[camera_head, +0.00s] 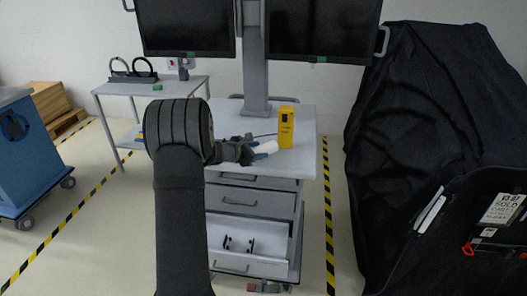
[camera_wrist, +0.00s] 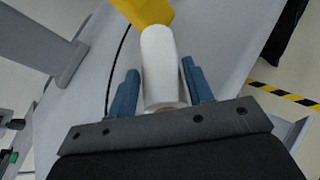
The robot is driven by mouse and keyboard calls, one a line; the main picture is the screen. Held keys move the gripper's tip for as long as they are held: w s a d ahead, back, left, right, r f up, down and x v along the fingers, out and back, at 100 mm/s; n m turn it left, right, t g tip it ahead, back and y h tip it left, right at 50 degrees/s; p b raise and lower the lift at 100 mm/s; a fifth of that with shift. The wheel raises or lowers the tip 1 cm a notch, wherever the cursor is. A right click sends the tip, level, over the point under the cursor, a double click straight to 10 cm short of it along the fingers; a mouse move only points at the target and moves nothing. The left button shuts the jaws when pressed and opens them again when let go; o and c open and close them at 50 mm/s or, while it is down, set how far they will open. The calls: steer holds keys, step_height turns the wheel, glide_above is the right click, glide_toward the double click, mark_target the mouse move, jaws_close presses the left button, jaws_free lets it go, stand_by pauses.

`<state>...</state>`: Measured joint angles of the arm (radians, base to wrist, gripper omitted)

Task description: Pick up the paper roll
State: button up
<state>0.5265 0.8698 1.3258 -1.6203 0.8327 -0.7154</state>
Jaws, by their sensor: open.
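The white paper roll (camera_wrist: 162,70) is in the wrist view, between the two blue fingers of my gripper (camera_wrist: 160,88). A small gap shows on each side of the roll, so the fingers are open around it and apart from it. The roll's near end is partly hidden by the gripper body. In the head view the roll (camera_head: 268,147) shows as a small white piece at the fingers of my gripper (camera_head: 264,152), over the grey cart top (camera_head: 300,165). Whether the roll rests on the top is hard to tell.
A yellow box (camera_head: 286,128) stands just behind the roll; it also shows at the top of the wrist view (camera_wrist: 143,12). A monitor post (camera_head: 254,80) rises at the back of the cart. A black covered cart (camera_head: 420,130) stands to the right.

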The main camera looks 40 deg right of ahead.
mark_target(263, 149)
steer(key=shift+x, duration=1.55)
steer(key=shift+r, duration=0.1)
steer(key=c, duration=0.8)
